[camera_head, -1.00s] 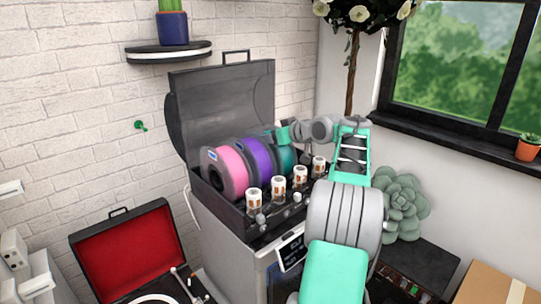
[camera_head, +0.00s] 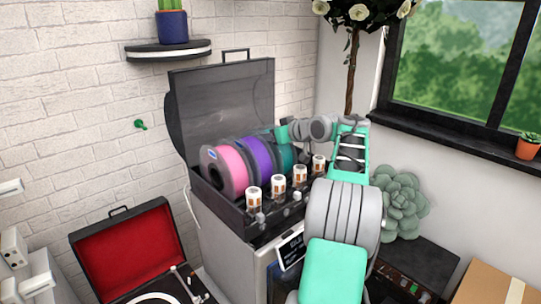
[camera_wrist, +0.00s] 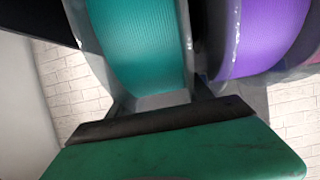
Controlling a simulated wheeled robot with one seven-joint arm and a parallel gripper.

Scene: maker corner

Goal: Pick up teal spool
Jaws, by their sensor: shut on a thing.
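The teal spool (camera_head: 286,157) sits at the right end of the row of spools in the open dark box. Its teal winding (camera_wrist: 140,45) fills the upper middle of the wrist view, between grey flanges. My gripper (camera_head: 281,134) reaches in from the right at the top of the teal spool. In the wrist view its fingers (camera_wrist: 160,100) are shut on the teal spool at the near rim. The spool's lower part is hidden by the box and the jars. I cannot tell whether it is clear of the box floor.
A purple spool (camera_head: 258,155) stands close beside the teal one, with a pink spool (camera_head: 230,168) further left. The dark box (camera_head: 225,208) has its lid (camera_head: 222,105) raised behind. Several small jars (camera_head: 279,186) line its front. A topiary trunk (camera_head: 352,75) rises behind my arm.

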